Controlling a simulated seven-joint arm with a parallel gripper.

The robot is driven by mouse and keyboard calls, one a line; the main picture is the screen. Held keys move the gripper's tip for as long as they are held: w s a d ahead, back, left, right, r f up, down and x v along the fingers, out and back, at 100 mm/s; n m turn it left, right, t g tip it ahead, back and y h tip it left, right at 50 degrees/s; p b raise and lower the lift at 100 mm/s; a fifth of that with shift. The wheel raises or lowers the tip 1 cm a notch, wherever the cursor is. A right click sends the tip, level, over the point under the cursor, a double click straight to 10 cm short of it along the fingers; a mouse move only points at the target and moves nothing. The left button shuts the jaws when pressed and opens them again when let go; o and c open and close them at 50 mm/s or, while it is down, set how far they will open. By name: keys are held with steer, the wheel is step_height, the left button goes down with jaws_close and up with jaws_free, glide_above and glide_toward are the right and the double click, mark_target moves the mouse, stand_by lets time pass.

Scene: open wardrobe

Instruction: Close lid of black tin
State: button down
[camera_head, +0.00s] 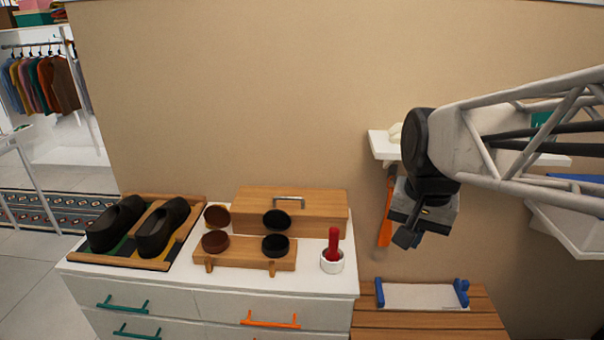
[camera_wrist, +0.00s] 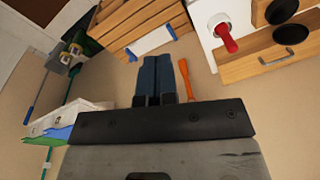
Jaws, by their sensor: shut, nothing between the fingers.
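The black tin (camera_head: 275,246) stands open on a small wooden stand (camera_head: 245,258) on top of the white dresser. Its round black lid (camera_head: 277,219) is raised behind it, in front of a wooden box. The tin (camera_wrist: 282,10) and its lid (camera_wrist: 290,34) also show at the top right of the wrist view. My gripper (camera_head: 405,238) is to the right of the dresser, well apart from the tin and higher than it. In the wrist view its two dark blue fingers (camera_wrist: 162,78) are together with nothing between them.
A brown tin (camera_head: 215,242), also open, stands left of the black one. A white cup with a red handle (camera_head: 333,257) stands to its right. The wooden box (camera_head: 325,210) is behind; shoes (camera_head: 160,227) lie left. An orange tool (camera_head: 385,225) hangs near my gripper.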

mark_target(277, 217)
steer(key=w+a+m+g, duration=0.1)
steer(key=w+a+m, duration=0.2)
steer(key=w+a, duration=0.5)
steer(key=w+a+f+m+g, duration=0.15)
steer(key=w+a+m, duration=0.3)
steer(key=w, duration=0.85)
steer(key=w+a+m+g, duration=0.2)
steer(key=w+a+m, duration=0.1)
steer(key=w+a, duration=0.55)
steer(key=w+a+f+m, duration=0.3)
steer(key=w+a+f, duration=0.2)
steer(key=w+a, duration=0.2)
steer(key=shift+w+g, duration=0.35)
steer(key=shift+w, duration=0.75)
steer(key=shift+f+m, duration=0.15)
steer(key=shift+m, duration=0.1)
steer(key=x, duration=0.9)
steer(key=shift+s+d+f, duration=0.1)
steer(key=shift+s+f, duration=0.1)
steer(key=shift+f, duration=0.15)
steer(key=shift+s+f, duration=0.1)
steer(key=shift+s, duration=0.9)
steer(key=shift+s+f, duration=0.15)
steer(key=shift+s, duration=0.85)
